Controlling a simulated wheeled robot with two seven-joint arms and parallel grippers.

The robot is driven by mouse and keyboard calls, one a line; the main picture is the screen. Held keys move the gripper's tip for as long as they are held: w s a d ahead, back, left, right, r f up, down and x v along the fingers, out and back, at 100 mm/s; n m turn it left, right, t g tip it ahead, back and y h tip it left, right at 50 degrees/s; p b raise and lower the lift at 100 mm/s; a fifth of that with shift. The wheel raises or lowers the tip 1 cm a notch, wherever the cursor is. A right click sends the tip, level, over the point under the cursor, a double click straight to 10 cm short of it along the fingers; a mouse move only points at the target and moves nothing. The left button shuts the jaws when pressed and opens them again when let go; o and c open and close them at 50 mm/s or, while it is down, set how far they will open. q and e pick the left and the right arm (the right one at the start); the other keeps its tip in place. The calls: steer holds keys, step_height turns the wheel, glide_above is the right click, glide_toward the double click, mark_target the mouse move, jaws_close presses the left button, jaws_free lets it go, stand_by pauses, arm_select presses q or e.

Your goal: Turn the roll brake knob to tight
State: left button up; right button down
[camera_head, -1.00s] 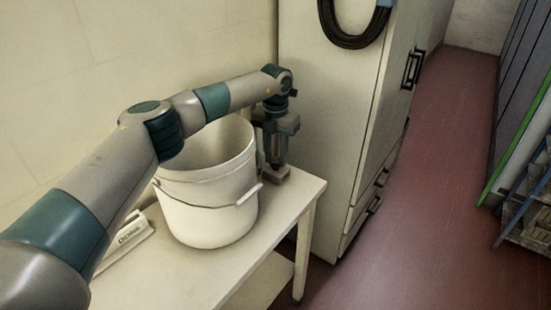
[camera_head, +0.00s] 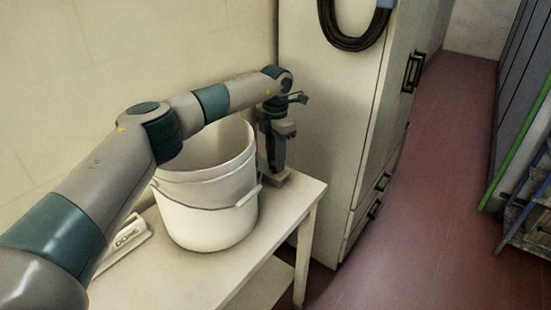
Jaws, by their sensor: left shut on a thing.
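My left arm reaches in from the left over the bucket, and its gripper (camera_head: 276,168) points down at the table's back right corner. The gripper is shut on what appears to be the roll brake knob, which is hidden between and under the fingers. A small grey block (camera_head: 284,180), seemingly the brake's base, shows on the tabletop right under the fingertips. The knob's pointer and any markings cannot be made out. My right gripper is not in view.
A white bucket (camera_head: 208,215) with a wire handle stands on the pale table (camera_head: 235,270), close left of the gripper. A tall cabinet (camera_head: 325,130) with a hanging black cable (camera_head: 352,40) stands behind. Red floor (camera_head: 430,200) is clear at right.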

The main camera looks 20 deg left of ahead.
arm_select(q)
steer(key=shift+r, duration=0.1)
steer(key=o, duration=1)
steer(key=shift+o, duration=0.2)
step_height(320, 180, up, 17)
steer(key=b, duration=0.1)
steer(key=shift+r, duration=0.2)
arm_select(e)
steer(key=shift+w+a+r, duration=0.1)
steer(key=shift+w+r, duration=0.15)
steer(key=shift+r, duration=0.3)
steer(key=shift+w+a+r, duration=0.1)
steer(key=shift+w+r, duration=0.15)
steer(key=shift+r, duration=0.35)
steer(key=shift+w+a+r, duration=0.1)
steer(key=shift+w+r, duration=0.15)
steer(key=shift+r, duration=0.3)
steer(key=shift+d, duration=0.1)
